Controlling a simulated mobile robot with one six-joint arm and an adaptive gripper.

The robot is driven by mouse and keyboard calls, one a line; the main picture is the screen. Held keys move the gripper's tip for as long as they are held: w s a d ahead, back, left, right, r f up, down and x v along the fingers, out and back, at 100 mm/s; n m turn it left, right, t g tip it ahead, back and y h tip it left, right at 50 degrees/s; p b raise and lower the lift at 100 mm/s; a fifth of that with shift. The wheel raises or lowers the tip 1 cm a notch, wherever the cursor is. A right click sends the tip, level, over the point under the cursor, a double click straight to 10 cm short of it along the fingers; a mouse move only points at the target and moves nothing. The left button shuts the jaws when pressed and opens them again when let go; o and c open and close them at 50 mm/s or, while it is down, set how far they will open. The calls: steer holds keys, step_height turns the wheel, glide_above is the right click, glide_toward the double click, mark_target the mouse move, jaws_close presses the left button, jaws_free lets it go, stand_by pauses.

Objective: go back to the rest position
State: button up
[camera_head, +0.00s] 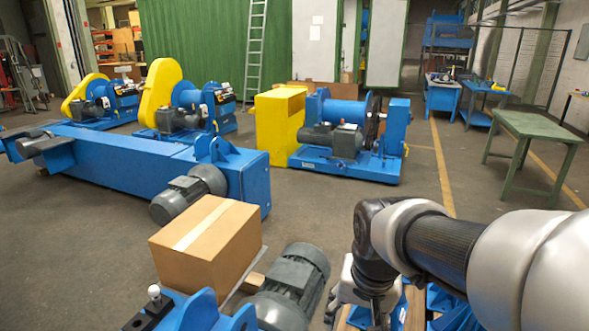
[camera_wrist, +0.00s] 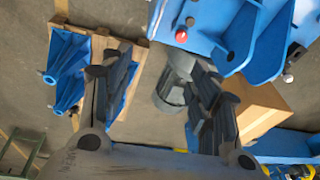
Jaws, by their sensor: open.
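My gripper (camera_wrist: 160,80) shows in the wrist view with its two dark fingers apart. Only bare floor and a grey motor (camera_wrist: 170,92), lying farther below, show through the gap. No object is visible between the fingers. In the head view my arm reaches in from the right and bends down at the bottom. The gripper there (camera_head: 375,308) is mostly hidden by the wrist and cut off by the frame edge.
A cardboard box (camera_head: 205,245), a grey motor (camera_head: 287,285) and a blue frame (camera_head: 205,318) stand close on the left. Blue parts (camera_wrist: 68,68) lie on a wooden pallet (camera_wrist: 132,88) below. Blue machines stand farther off; a green table (camera_head: 535,126) stands right. Floor between is clear.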

steer(key=s+d+r+n+t, duration=0.2)
steer(key=s+d+n, duration=0.1)
steer(key=s, duration=1.2)
steer(key=shift+s+d+r, duration=0.15)
steer(key=shift+s+r, duration=0.05)
steer(key=shift+s, duration=0.2)
